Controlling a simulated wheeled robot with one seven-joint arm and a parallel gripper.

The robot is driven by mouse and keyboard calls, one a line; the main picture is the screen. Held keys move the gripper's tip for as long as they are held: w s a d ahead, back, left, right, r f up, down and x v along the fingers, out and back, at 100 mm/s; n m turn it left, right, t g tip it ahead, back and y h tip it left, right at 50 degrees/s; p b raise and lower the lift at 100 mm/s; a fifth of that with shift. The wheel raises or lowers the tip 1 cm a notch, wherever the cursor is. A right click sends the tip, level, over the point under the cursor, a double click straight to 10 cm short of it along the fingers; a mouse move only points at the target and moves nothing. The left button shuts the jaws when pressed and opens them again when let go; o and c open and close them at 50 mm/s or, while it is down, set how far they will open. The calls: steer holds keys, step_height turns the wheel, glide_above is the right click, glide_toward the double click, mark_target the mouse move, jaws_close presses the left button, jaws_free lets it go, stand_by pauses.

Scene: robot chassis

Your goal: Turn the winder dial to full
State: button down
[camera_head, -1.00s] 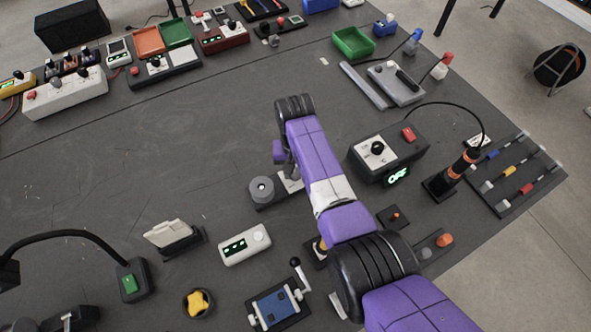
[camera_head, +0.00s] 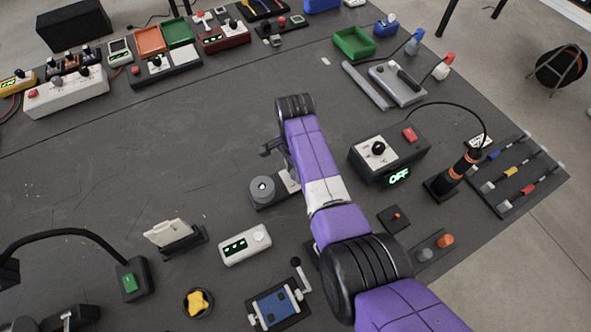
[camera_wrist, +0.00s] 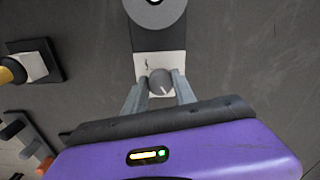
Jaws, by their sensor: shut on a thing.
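The winder is a dark base (camera_wrist: 145,33) with a grey round spool (camera_wrist: 155,8) at one end and a white plate (camera_wrist: 174,62) at the other. On the plate sits a grey winder dial (camera_wrist: 160,80) with a white pointer line, slanted toward the lower right in the wrist view. My gripper (camera_wrist: 160,88) has one finger on each side of the dial and is shut on it.
A white box with a green display (camera_head: 245,245) stands in front of the winder. A dark control box reading OFF (camera_head: 390,153) stands to the right of my arm. A small dark base with an orange tip (camera_head: 394,219) is nearby. The table left of the winder is clear.

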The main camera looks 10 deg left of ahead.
steer(key=m, duration=0.7)
steer(key=shift+a+b, duration=0.1)
steer(key=shift+b, duration=0.2)
steer(key=m, duration=0.4)
steer(key=shift+w, duration=0.1)
steer(key=shift+m+b, duration=0.4)
steer(key=shift+m, duration=1.4)
steer(key=shift+w, duration=0.1)
steer(key=c, duration=1)
jaws_free()
steer(key=shift+r, duration=0.1)
steer(key=shift+r, duration=3.85)
